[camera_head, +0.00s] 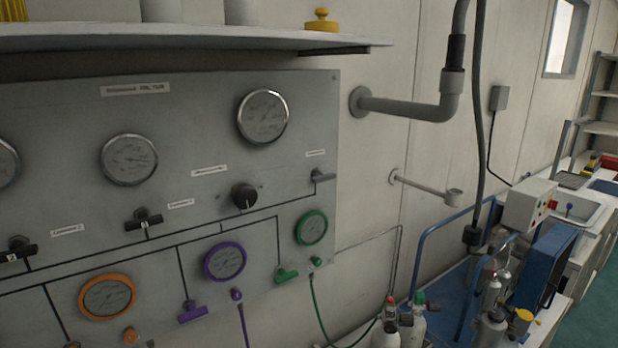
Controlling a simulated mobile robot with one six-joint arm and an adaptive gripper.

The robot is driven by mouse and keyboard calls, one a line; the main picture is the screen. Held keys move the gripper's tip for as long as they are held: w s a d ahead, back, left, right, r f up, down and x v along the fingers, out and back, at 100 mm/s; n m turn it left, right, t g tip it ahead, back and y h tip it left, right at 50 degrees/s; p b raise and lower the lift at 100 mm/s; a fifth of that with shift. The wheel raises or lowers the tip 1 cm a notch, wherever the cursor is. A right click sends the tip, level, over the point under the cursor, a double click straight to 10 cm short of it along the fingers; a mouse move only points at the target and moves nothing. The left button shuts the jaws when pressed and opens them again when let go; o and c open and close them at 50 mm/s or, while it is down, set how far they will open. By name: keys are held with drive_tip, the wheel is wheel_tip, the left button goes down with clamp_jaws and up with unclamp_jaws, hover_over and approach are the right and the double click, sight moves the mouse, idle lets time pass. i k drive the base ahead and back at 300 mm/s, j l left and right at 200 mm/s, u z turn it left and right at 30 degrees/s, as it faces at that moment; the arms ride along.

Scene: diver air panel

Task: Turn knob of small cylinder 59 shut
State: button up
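Small cylinders stand at the bottom of the view, right of the panel. A pale cylinder (386,338) with a red-topped valve is partly cut off by the lower edge. Beside it is another pale cylinder (417,328) with a green knob (419,299). Farther right is a grey cylinder (490,331) close to a yellow knob (524,316). No number is readable on any of them, so I cannot tell which one is 59. Whether any knob is open or shut cannot be told. My gripper is not in view.
A grey gauge panel (85,200) fills the left, under a shelf (200,38). A pipe (405,107) and a small bracket (425,187) stick out from the wall. A dark hose (478,130) hangs above the cylinders. A blue case (548,265) stands right of them.

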sight(406, 319)
drive_tip(key=i+l+u, duration=0.3)
drive_tip(key=l, duration=0.75)
drive_tip(key=l+u, duration=0.35)
drive_tip(key=l, duration=0.7)
drive_tip(key=i+l+u, duration=0.15)
drive_tip(key=u, duration=0.3)
drive_tip(key=i+l+u, duration=0.1)
drive_tip(key=l+u, duration=0.2)
drive_tip(key=u, duration=0.15)
drive_tip(key=i+l+u, duration=0.1)
drive_tip(key=l+u, duration=0.2)
drive_tip(key=u, duration=0.15)
